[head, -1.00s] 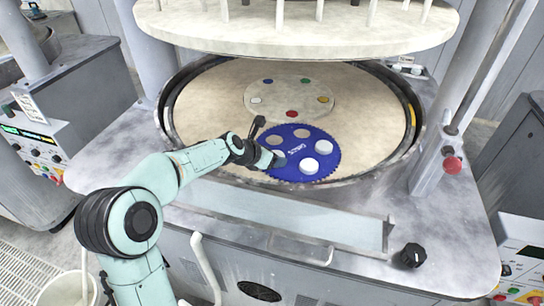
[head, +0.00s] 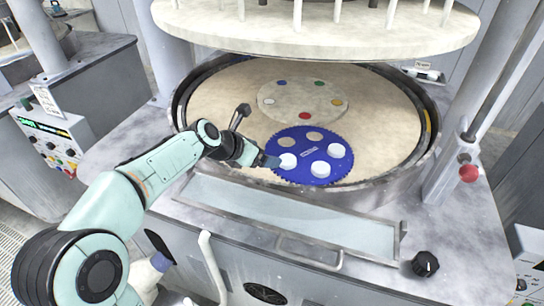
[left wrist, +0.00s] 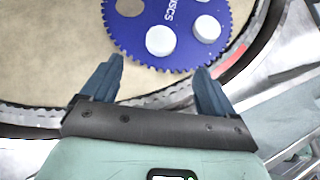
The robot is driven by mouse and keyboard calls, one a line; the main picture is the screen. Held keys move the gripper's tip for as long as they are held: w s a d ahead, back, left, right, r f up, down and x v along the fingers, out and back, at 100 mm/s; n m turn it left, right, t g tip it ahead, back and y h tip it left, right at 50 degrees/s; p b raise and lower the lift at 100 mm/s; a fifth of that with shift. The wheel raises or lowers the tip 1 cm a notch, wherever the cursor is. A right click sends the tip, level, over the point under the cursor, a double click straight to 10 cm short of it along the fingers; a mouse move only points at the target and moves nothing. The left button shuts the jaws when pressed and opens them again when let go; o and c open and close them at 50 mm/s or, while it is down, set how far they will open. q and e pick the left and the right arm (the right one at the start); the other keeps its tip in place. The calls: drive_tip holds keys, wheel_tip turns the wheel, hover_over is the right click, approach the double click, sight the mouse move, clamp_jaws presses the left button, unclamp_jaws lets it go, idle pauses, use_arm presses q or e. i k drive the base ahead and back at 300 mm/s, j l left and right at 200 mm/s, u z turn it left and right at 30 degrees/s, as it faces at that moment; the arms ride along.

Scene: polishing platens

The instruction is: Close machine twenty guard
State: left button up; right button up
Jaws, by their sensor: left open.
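The machine's guard (head: 300,218) appears to be the clear, metal-framed panel lying low along the front of the round basin in the head view. A small bracket or handle sits on its front edge. My left gripper (head: 268,160) is above the basin's front rim, behind the panel and apart from it, beside the blue toothed carrier. In the left wrist view the gripper (left wrist: 160,82) is open, with nothing between its two blue fingers. The carrier (left wrist: 133,38) lies beyond the fingertips. My right gripper is not in view.
The blue carrier (head: 304,175) holds several white discs on the beige platen (head: 220,100). A round upper plate (head: 330,35) hangs above. A black knob (head: 425,264) and a red button (head: 469,173) are at the right. A white pipe (head: 213,268) stands in front.

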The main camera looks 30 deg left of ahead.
sight(342, 250)
drive_tip(key=k, duration=1)
